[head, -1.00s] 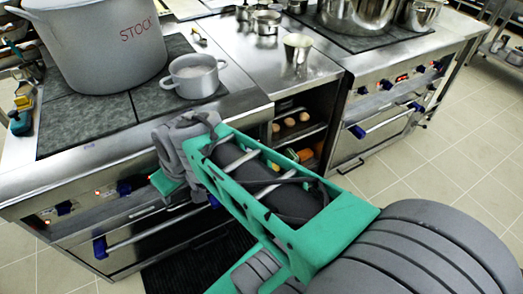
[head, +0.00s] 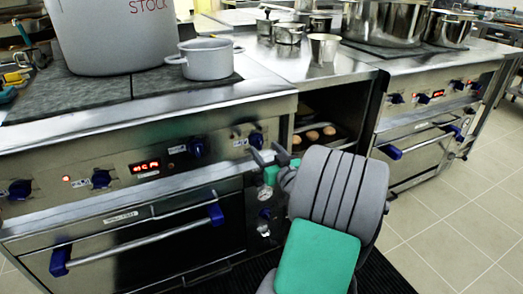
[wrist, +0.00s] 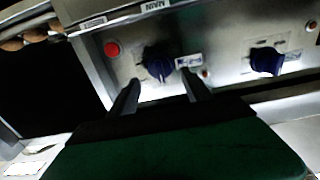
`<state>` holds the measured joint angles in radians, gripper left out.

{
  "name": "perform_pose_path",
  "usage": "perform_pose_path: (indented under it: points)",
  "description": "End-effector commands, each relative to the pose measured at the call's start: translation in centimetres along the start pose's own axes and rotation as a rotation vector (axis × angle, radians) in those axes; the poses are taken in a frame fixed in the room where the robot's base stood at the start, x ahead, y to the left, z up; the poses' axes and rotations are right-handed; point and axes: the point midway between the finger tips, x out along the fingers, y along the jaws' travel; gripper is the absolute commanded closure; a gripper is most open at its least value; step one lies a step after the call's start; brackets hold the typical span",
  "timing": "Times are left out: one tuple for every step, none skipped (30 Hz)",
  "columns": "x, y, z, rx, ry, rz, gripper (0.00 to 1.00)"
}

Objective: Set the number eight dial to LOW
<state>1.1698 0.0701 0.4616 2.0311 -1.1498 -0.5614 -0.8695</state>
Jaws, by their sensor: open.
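Several blue dials sit on the steel front panel of the left range. In the head view one is at the panel's right end (head: 256,139), beside another blue dial (head: 196,147). Number markings are too small to read, so I cannot tell which is number eight. My gripper (head: 271,157) is open and empty, close to the right-end dial. In the wrist view a blue dial (wrist: 158,65) lies just beyond and between my open fingertips (wrist: 162,88), apparently untouched. A second blue dial (wrist: 267,61) is to the right. Dial settings are not legible.
A red button or lamp (wrist: 112,49) is left of the nearer dial in the wrist view. An oven handle (head: 140,243) juts out below the panel. A grey stockpot (head: 110,40) and small pot (head: 205,62) stand on top. An open shelf holds round brown items (head: 312,135).

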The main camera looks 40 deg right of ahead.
Motion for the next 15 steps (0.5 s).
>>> perform_pose_path:
  points:
    - [1.1,-0.2,0.0,-0.002,0.001,-0.005,0.42]
    - [1.6,-0.2,0.1,-0.001,0.001,-0.004,0.42]
    - [2.3,-0.2,0.1,-0.001,0.0,-0.005,0.42]
    - [2.7,-0.1,0.1,-0.001,-0.001,-0.004,0.42]
    - [3.1,-0.1,0.1,-0.001,0.0,-0.003,0.42]
    - [3.4,-0.1,0.1,0.0,-0.001,-0.003,0.42]
    - [3.6,-0.1,0.1,0.0,-0.001,-0.002,0.42]
    - [3.8,-0.1,0.1,0.0,-0.001,-0.001,0.42]
    - [3.9,-0.1,0.0,0.0,0.0,-0.001,0.42]
    - [4.0,-0.1,0.0,0.0,0.0,-0.001,0.42]
    - [4.0,-0.1,0.0,0.0,0.0,-0.001,0.42]
    - [3.9,-0.1,0.0,0.0,-0.001,0.0,0.42]
    - [3.9,-0.1,0.0,0.0,-0.001,0.0,0.42]
    - [3.9,-0.1,0.0,0.0,-0.001,0.0,0.42]
    - [3.9,-0.1,0.0,0.0,-0.001,-0.001,0.42]
